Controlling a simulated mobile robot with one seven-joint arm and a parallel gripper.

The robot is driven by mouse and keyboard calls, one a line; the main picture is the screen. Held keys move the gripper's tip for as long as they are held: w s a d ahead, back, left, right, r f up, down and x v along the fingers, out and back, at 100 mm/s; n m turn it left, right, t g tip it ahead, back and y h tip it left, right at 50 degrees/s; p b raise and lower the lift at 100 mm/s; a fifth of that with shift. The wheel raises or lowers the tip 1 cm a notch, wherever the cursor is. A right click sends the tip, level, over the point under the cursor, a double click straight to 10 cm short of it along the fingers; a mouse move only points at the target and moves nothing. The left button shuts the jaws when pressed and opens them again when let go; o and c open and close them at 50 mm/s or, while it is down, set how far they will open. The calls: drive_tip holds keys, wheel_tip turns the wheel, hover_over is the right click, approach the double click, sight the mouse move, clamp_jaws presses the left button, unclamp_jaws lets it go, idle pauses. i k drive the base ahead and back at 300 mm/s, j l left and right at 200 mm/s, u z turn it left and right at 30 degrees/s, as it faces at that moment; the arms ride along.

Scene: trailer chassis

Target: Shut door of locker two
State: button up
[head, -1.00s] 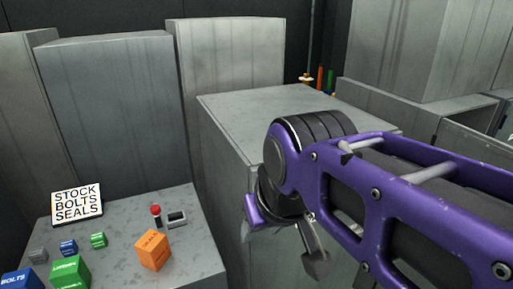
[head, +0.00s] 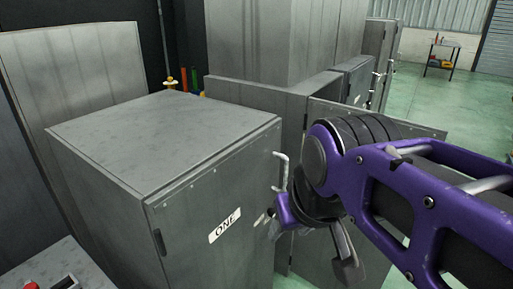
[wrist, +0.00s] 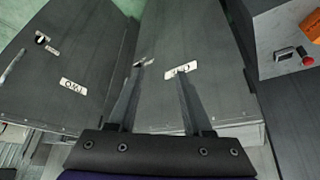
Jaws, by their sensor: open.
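A grey door panel (wrist: 65,62) labelled TWO, its label upside down, fills the left of the wrist view, with a handle (wrist: 14,66) and a dark latch (wrist: 41,39). In the head view a grey panel (head: 335,112) stands out at an angle beyond locker one, apparently this door standing open; my arm hides much of it. Locker one (head: 215,205), labelled ONE, has its door flush with its front. My gripper (wrist: 160,70) is open and empty, its fingers in front of locker one's front and partly covering its label.
Locker one's handle (head: 281,171) sticks out close to my arm. A bench corner with a red button (wrist: 305,54) is at the wrist view's upper right. Green floor (head: 470,105) is open at the right, with a small table (head: 441,55) far off.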

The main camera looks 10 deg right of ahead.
sight(313, 252)
drive_tip(key=z, duration=1.1)
drive_tip(key=i+l+u, duration=0.35)
drive_tip(key=i, duration=0.15)
